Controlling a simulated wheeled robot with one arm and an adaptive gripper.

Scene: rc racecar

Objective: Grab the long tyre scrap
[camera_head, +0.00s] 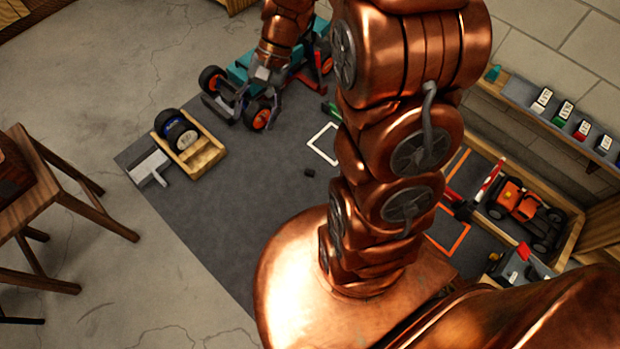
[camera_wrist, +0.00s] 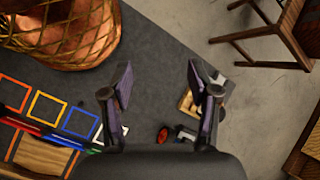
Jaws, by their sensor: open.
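A small dark scrap (camera_head: 309,172) lies on the grey mat in the head view, to the right of my gripper and nearer the camera. It may be a piece of tyre, but it looks short, and I cannot tell whether it is the long one. My gripper (camera_head: 243,104) is open, its fingers spread above the mat beside a teal car with orange wheels (camera_head: 259,116). In the wrist view my gripper (camera_wrist: 158,84) shows two dark pads wide apart with nothing between them but mat. I cannot make out a scrap in the wrist view.
A wooden tray (camera_head: 203,158) holds a blue-rimmed tyre (camera_head: 178,131), with a grey dustpan-like piece (camera_head: 149,168) beside it. A wooden stool (camera_head: 60,190) stands left. A crate with an orange car (camera_head: 525,208) is at right. The mat's middle is mostly clear.

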